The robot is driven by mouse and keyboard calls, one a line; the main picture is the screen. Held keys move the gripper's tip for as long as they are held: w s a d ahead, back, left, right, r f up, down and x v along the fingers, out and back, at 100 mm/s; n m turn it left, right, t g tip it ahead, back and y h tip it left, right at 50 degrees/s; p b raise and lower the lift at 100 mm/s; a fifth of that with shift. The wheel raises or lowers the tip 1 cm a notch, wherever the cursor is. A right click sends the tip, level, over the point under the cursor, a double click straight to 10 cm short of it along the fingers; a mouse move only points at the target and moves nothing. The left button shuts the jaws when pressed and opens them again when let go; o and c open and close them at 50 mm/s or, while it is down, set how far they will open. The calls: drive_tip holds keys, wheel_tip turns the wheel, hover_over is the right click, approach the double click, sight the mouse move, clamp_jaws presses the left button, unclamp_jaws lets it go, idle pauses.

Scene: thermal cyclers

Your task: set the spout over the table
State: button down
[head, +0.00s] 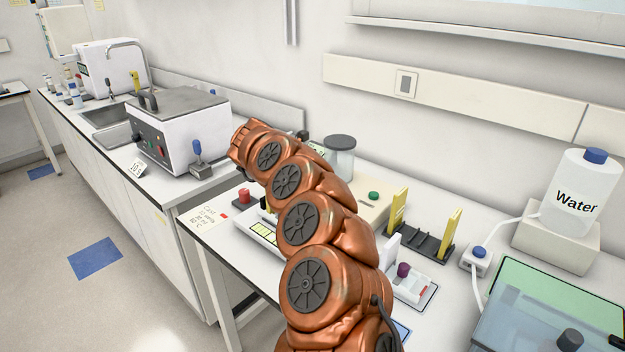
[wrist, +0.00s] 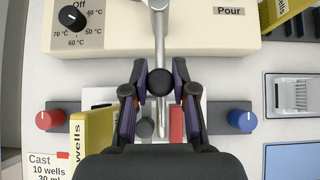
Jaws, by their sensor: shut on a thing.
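In the head view my arm hides my gripper and the spout. The white table (head: 222,248) shows beside the arm.
A yellow comb (wrist: 92,140) marked "wells" stands left of my gripper. A dark rack with yellow combs (head: 425,238) is right of my arm. A water bottle (head: 582,190) and a green-lidded tank (head: 545,300) are further right. A metal-topped bath (head: 180,130) stands left on the counter.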

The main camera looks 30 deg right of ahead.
drive_tip(key=shift+w+r, duration=0.15)
drive_tip(key=shift+r, duration=0.05)
idle(0.6)
drive_tip(key=c, duration=0.9)
unclamp_jaws()
drive_tip(key=shift+f+m, duration=0.15)
drive_tip(key=shift+m, duration=0.15)
drive_tip(key=shift+a, duration=0.1)
drive_tip(key=v, duration=1.2)
drive_tip(key=shift+w, duration=0.15)
